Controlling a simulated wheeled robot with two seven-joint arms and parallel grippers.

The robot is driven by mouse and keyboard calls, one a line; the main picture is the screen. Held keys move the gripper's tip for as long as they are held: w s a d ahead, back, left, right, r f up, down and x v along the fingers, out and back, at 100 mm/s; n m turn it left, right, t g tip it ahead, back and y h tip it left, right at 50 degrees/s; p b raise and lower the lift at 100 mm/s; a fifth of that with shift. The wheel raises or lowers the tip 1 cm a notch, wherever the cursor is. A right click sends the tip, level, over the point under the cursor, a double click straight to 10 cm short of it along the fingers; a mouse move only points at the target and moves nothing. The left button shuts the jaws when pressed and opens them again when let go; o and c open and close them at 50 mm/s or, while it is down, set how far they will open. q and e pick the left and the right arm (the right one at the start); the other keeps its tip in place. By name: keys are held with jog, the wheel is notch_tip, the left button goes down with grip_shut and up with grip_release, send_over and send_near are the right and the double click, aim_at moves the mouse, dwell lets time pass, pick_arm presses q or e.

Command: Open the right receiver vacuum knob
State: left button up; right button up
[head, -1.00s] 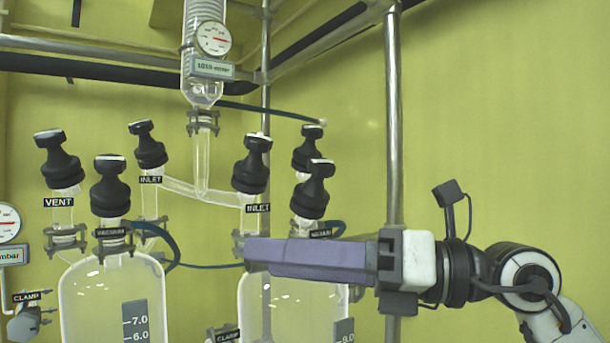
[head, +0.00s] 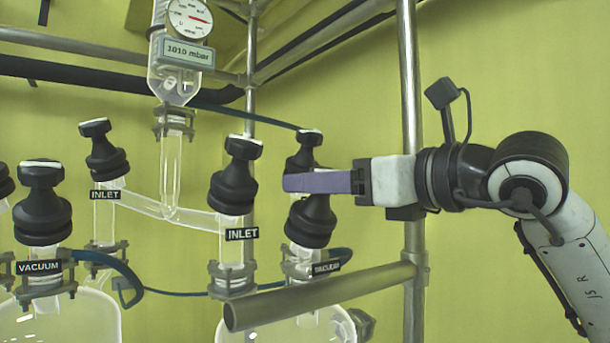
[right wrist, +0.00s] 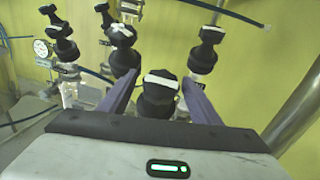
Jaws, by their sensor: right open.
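The right receiver's vacuum knob (head: 310,222) is a black ribbed stopcock knob above a partly hidden VACUUM label (head: 326,268), right of the INLET knob (head: 233,190). My right gripper (head: 290,183) reaches in from the right, its purple finger crossing the top of this knob and hiding its handle. In the right wrist view, a black knob with a pale top bar (right wrist: 158,92) stands between the two spread purple fingers of my right gripper (right wrist: 161,78). Gaps show beside it. Contact cannot be told. My left gripper is not in view.
Another black knob (head: 303,150) stands just behind. A horizontal metal bar (head: 320,295) crosses low in front, joining an upright post (head: 410,140). The left receiver's vacuum knob (head: 42,205) is at left. A 1010 mbar gauge (head: 190,20) hangs above. Blue hoses run between the receivers.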

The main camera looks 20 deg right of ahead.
jog(key=x, duration=0.2)
jog(key=shift+w+a, duration=0.15)
jog(key=shift+w, duration=0.15)
jog(key=shift+w+a+p, duration=0.3)
jog(key=shift+w, duration=0.2)
jog(key=shift+f, duration=0.1)
jog(key=c, duration=1.1)
jog(key=shift+o, duration=0.2)
jog(key=shift+n+y, duration=0.3)
